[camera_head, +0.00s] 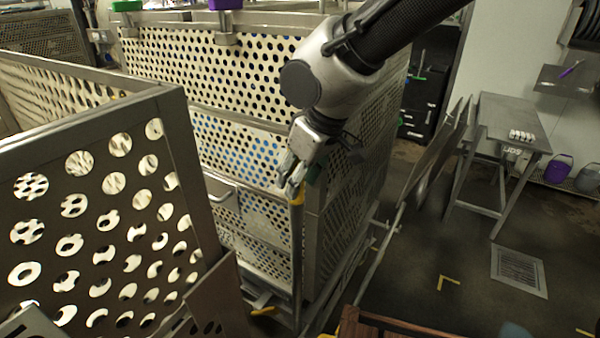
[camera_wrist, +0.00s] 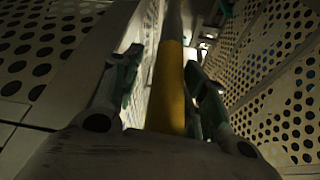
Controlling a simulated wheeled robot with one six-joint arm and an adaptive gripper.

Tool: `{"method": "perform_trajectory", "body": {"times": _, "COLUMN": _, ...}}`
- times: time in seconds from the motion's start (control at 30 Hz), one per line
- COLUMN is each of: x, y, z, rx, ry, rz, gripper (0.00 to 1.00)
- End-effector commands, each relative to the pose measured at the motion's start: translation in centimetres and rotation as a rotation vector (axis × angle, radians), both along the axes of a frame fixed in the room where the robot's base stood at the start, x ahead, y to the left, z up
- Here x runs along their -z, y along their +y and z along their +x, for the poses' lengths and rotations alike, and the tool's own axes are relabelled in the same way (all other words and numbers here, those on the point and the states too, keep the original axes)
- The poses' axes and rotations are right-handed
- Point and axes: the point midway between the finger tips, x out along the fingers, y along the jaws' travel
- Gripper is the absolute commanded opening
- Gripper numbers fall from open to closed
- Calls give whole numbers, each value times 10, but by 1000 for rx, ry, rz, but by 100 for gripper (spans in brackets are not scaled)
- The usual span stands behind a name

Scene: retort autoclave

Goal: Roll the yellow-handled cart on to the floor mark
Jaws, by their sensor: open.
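The cart (camera_head: 250,130) is a tall cage of perforated metal in the middle of the head view. A thin upright handle bar with a yellow top (camera_head: 297,200) stands at its near corner. My gripper (camera_head: 290,185) is at the top of this handle. In the wrist view the yellow handle (camera_wrist: 171,90) runs between the two fingers of my gripper (camera_wrist: 165,85), which are open on either side of it. I cannot tell whether either finger touches it. Yellow corner marks (camera_head: 448,281) show on the dark floor at the right.
Another perforated metal basket (camera_head: 100,190) fills the near left. A steel table (camera_head: 510,115) stands at the right, with a purple bucket (camera_head: 558,168) behind it. A floor drain grate (camera_head: 518,270) lies in front of the table. A brown slatted surface (camera_head: 375,325) is at the bottom. Floor between is open.

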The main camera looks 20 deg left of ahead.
Motion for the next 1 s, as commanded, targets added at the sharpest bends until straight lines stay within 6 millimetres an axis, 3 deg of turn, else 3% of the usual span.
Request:
{"method": "perform_trajectory", "body": {"times": 0.03, "x": -2, "y": -2, "z": 10, "rx": 4, "ry": -15, "rz": 2, "gripper": 50}}
{"method": "perform_trajectory", "body": {"times": 0.27, "x": -8, "y": -1, "z": 11, "rx": 3, "ry": -19, "rz": 8, "gripper": 50}}
{"method": "perform_trajectory", "body": {"times": 0.7, "x": -65, "y": -21, "z": -15, "rx": -2, "ry": -10, "rz": 5, "gripper": 50}}
{"method": "perform_trajectory", "body": {"times": 1.0, "x": -77, "y": -26, "z": -21, "rx": -3, "ry": -6, "rz": 0, "gripper": 50}}
